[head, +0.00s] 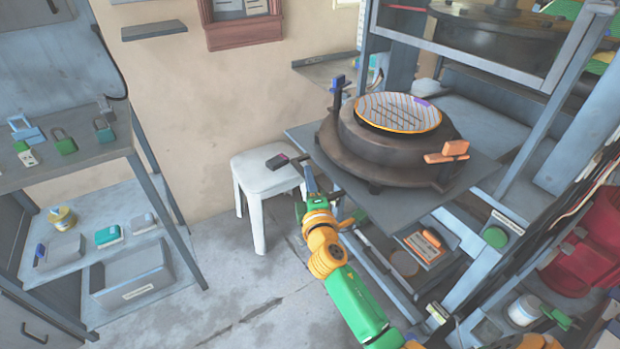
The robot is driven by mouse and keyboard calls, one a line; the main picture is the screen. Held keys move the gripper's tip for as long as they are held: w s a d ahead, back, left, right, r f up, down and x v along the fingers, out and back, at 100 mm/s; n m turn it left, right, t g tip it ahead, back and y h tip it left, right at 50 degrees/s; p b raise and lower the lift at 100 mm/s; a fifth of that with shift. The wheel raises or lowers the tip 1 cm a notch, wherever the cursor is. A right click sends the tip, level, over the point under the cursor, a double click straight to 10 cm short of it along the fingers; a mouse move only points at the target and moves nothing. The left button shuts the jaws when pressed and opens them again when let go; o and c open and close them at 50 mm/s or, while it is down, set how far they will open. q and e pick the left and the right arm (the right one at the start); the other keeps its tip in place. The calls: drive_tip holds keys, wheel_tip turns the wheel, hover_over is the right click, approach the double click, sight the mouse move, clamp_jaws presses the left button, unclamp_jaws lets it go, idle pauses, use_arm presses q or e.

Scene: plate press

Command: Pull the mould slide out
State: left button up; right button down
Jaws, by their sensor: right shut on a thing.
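The mould slide (462,199) is a flat grey plate that sticks out of the press frame towards the left. It carries a dark round mould (385,160), on which lies a patterned plate (398,112) with an orange rim. An orange handle (447,152) sits on the mould's right side. My right gripper (309,178), on a green and yellow arm, is shut at the slide's left front edge. Its fingertips are small here, and the part they grip is mostly hidden. My left gripper is not in view.
A white stool (262,185) with a dark object (278,160) on it stands just left of the slide. Shelves (75,165) with padlocks and boxes stand at left. The press frame (540,120) has upright posts at right. The floor (235,290) in front of the stool is clear.

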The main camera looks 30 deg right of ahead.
drive_tip(key=c, duration=1.2)
unclamp_jaws()
drive_tip(key=shift+o, duration=0.4)
drive_tip(key=shift+d, duration=0.15)
drive_tip(key=v, duration=0.7)
